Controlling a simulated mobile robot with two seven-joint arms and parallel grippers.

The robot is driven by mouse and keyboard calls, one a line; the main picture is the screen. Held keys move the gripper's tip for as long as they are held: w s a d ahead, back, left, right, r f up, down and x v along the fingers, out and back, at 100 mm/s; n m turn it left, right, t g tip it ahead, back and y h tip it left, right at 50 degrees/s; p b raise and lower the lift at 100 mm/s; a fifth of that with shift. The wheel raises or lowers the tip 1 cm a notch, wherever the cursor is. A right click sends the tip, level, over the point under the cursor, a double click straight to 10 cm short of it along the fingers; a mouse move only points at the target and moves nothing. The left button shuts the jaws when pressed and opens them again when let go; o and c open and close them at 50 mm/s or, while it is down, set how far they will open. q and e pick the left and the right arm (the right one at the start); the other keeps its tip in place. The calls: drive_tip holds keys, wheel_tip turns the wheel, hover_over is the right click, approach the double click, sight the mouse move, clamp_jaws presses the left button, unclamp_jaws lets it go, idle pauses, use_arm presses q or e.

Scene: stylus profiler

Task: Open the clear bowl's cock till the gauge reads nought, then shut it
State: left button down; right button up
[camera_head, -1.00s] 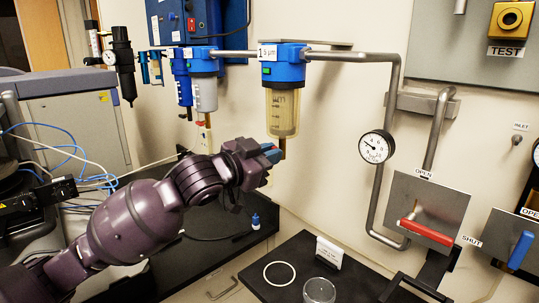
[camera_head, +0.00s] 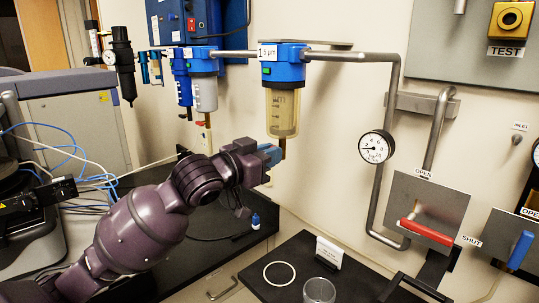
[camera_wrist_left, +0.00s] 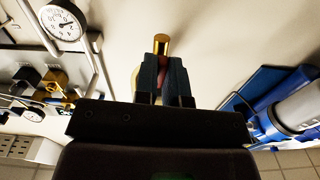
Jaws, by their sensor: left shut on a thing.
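The clear bowl (camera_head: 282,112) hangs under a blue filter head (camera_head: 284,67) on the wall pipe and looks yellowish. Its brass cock (camera_head: 283,147) sticks down from the bottom, and it also shows in the wrist view (camera_wrist_left: 161,45). My left gripper (camera_head: 274,154) is shut on the cock, its blue fingers on either side in the wrist view (camera_wrist_left: 162,78). The fingers partly hide the cock. The gauge (camera_head: 376,147) hangs on the pipe to the right; its needle points roughly left, low on the dial. My right gripper is not in view.
A red lever (camera_head: 427,232) on a panel marked OPEN and SHUT sits at the right, with a blue lever (camera_head: 521,250) beyond. A glass cup (camera_head: 319,291) and a white ring (camera_head: 279,273) are on the black mat below. Other filters (camera_head: 203,92) hang to the left.

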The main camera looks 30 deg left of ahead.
use_arm(q)
drive_tip(key=c, duration=1.5)
unclamp_jaws()
drive_tip(key=b+v, duration=0.2)
drive_tip(key=v, duration=0.8)
drive_tip(key=shift+s+a, duration=0.15)
drive_tip(key=shift+s, duration=0.2)
